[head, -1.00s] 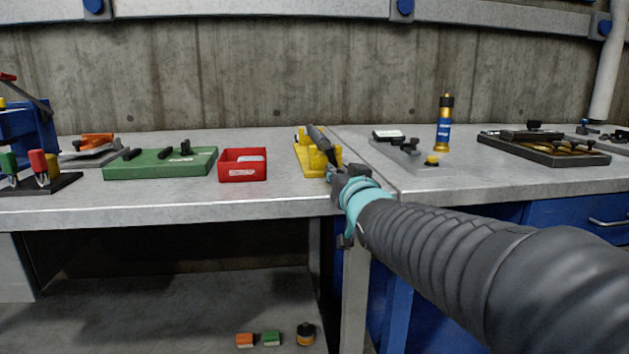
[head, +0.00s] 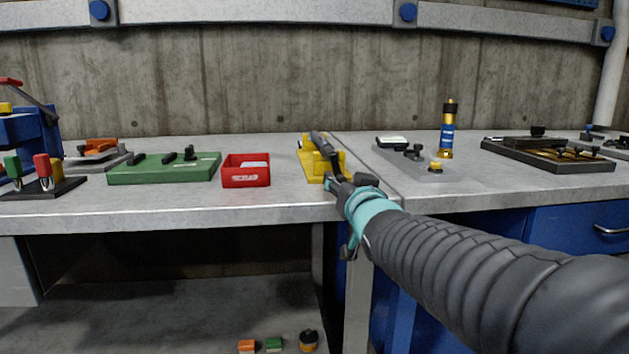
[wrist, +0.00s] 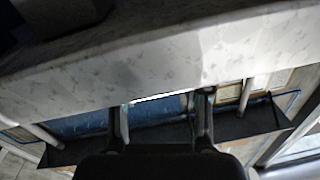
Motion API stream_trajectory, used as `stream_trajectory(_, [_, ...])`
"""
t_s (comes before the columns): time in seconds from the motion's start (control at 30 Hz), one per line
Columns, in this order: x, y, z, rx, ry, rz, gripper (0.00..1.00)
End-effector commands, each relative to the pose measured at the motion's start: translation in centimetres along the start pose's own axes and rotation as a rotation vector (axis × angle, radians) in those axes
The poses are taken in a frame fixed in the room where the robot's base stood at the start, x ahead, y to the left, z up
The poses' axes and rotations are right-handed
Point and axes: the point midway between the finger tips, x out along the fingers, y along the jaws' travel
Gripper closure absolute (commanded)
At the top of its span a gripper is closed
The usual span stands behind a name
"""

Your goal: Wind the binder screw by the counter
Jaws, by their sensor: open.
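A grey plate (head: 389,155) lies on the counter right of the seam in the head view. It carries a small box with a pale display (head: 392,141), a dark knob or screw (head: 415,151) and a yellow button-like piece (head: 436,165). I cannot tell for sure which part is the binder screw. My gripper (head: 338,180) is at the counter's front edge, in front of a yellow fixture (head: 308,162), left of and apart from the grey plate. In the wrist view my gripper (wrist: 163,104) is open and empty, its fingers spread before the pale counter edge (wrist: 150,70).
A red bin (head: 246,178) and a green board (head: 150,174) lie to the left. A dark framed tray (head: 550,160) is at right. Bare counter lies in front of them.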

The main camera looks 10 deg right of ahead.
Motion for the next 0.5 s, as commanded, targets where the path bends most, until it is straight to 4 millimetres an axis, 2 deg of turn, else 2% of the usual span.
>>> stream_trajectory(0.3, [-5.6, 0.0, -0.1, 0.000, 0.003, 0.000, 0.53])
stream_trajectory(0.5, [-8.4, 0.0, 0.0, 0.001, 0.002, -0.001, 0.53])
